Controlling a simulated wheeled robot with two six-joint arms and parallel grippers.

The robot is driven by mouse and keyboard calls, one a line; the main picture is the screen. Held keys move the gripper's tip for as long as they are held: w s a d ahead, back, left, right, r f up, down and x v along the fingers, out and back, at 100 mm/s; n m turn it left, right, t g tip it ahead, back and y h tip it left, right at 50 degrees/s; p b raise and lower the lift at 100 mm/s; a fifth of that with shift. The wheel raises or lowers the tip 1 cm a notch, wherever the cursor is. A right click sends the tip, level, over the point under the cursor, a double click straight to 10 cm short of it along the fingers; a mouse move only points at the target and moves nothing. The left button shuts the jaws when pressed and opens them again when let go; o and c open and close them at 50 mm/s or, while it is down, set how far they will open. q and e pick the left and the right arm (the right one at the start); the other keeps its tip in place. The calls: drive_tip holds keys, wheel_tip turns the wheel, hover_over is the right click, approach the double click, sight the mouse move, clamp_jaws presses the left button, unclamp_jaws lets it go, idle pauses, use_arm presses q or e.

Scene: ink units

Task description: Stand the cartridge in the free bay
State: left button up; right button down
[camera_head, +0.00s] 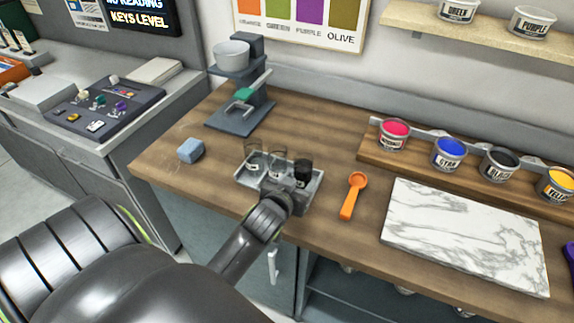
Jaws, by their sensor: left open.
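My left arm comes in from the lower left, and its open gripper (285,188) is at the front of a grey tray (318,186) on the wooden bench. The tray holds two clear containers, one at the left (254,160) and one in the middle (277,163), and a dark container (302,172) at the right. The gripper hides part of the tray's front, and I cannot tell whether it touches anything. No piece is clearly recognisable as the cartridge or the free bay. A dark panel (98,112) with small coloured parts lies on the left counter. My right gripper is out of view.
A blue-grey block (190,150) lies left of the tray, with a grey stand (240,110) behind. An orange scoop (352,195), a marble slab (465,235) and a rack of paint tubs (450,153) are to the right. The bench's left front corner is clear.

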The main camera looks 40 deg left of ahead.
use_arm(q)
drive_tip(key=v, duration=0.8)
drive_tip(key=shift+b, duration=0.45)
drive_tip(key=s+f+m+g+h, duration=0.1)
drive_tip(key=s+f+g, duration=0.4)
drive_tip(key=s, duration=0.4)
drive_tip(key=s+f+m+g, duration=0.1)
drive_tip(key=s+f+g, duration=0.4)
drive_tip(key=s, duration=0.4)
wheel_tip(320, 180, down, 26)
drive_tip(key=s+a+g, duration=0.1)
drive_tip(key=s+a, duration=0.1)
drive_tip(key=s+d+f+g+h, duration=0.1)
drive_tip(key=s+f, duration=1.3)
drive_tip(key=f, duration=0.1)
drive_tip(key=shift+d, duration=0.35)
